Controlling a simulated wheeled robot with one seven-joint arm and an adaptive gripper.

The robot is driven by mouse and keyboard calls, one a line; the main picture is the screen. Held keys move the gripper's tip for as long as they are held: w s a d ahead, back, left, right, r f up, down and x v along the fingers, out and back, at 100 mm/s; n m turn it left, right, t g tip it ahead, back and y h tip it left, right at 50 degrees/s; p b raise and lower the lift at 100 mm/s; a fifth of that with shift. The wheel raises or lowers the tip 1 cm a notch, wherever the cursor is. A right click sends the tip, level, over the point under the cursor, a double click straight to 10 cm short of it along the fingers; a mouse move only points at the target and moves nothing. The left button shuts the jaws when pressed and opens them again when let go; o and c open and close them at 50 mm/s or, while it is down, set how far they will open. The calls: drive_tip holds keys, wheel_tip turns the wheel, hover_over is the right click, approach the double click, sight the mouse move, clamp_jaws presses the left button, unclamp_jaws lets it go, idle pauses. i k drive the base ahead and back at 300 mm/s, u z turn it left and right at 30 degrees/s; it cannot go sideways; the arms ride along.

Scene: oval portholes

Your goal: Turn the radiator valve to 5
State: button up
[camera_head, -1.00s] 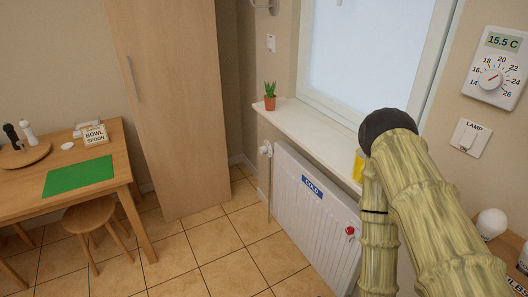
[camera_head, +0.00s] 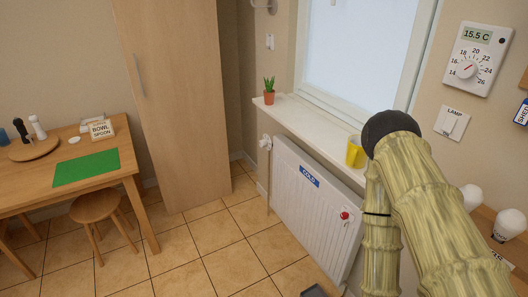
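The white radiator (camera_head: 310,208) stands under the window sill and carries a blue "COLD" label (camera_head: 310,176). A small white valve head (camera_head: 266,143) sits on a pipe at the radiator's upper left corner; its numbers are too small to read. A red round knob (camera_head: 344,215) is on the radiator's front at the right. My bamboo-patterned arm rises at the right, in front of the sill's right end, and hides the radiator's right edge. My gripper is not visible.
A plant pot (camera_head: 269,98) and a yellow cup (camera_head: 356,152) stand on the sill (camera_head: 310,126). A wooden table (camera_head: 85,176) and stool (camera_head: 94,206) are at left, beside a tall cabinet (camera_head: 178,105). Tiled floor (camera_head: 215,240) before the radiator is clear, except a dark object (camera_head: 313,291) at the bottom edge.

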sight(263, 143)
drive_tip(key=u, duration=1.35)
drive_tip(key=i, duration=1.5)
drive_tip(key=z, duration=0.4)
drive_tip(key=i, duration=1.05)
drive_tip(key=z, duration=0.65)
